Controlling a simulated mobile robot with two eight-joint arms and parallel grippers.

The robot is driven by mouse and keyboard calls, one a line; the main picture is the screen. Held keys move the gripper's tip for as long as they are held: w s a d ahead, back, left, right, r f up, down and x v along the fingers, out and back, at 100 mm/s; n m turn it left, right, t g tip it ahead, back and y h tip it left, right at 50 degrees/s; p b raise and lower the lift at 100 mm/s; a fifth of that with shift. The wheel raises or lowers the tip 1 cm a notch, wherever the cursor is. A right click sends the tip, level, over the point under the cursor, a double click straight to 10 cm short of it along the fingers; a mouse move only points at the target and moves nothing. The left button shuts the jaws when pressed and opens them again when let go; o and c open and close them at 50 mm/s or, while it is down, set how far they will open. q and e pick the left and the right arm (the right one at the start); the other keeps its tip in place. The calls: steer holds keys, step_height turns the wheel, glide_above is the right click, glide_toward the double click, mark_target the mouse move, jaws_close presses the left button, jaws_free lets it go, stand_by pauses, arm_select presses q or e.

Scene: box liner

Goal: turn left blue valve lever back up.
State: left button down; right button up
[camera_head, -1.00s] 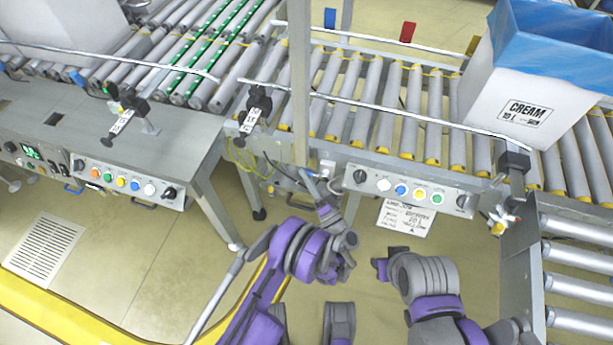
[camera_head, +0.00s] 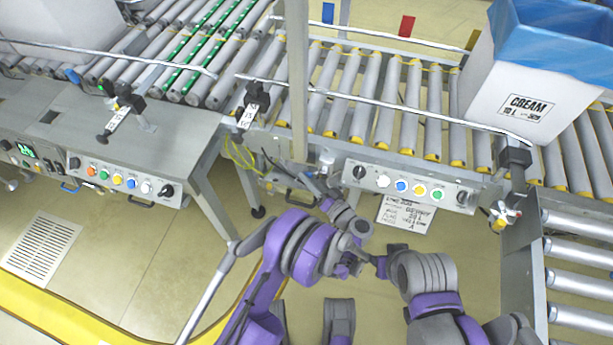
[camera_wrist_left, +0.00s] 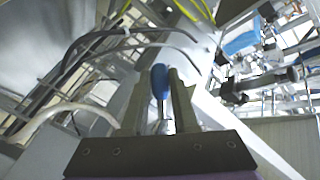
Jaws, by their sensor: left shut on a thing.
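My left gripper (camera_head: 308,182) is at the table frame's underside, left of the right-hand button panel, in the head view. In the left wrist view the left gripper (camera_wrist_left: 160,100) has its two fingers on either side of a blue valve lever (camera_wrist_left: 159,80) and is shut on it. The lever's blue handle points up the picture between the fingers. The valve body is not clear, and in the head view the lever is too small and covered to make out. My right arm shows at lower right in the head view, but its gripper fingers cannot be made out.
Black and yellow cables (camera_wrist_left: 115,38) run close to the left gripper. The button panel (camera_head: 410,188) is just right of it, with a paper label (camera_head: 404,213) below. A large white box marked CREAM (camera_head: 525,105) with a blue liner stands on the rollers. Open floor lies below.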

arm_select(q)
steer(key=shift+s+d+f+n+g+h+b, duration=0.2)
steer(key=shift+d+f+n+g+h+b, duration=0.15)
steer(key=shift+d+n+g+h, duration=0.8)
steer(key=shift+s+d+f+n+g+h+b, duration=0.2)
steer(key=shift+d+n+g+h+b, duration=0.4)
steer(key=shift+h, duration=0.9)
steer(key=shift+s+d+f+n+g+h+b, duration=0.25)
steer(key=shift+d+n+g+h, duration=0.45)
steer(key=shift+g+h, duration=0.5)
steer(key=c, duration=0.7)
jaws_free()
steer(key=shift+f, duration=0.1)
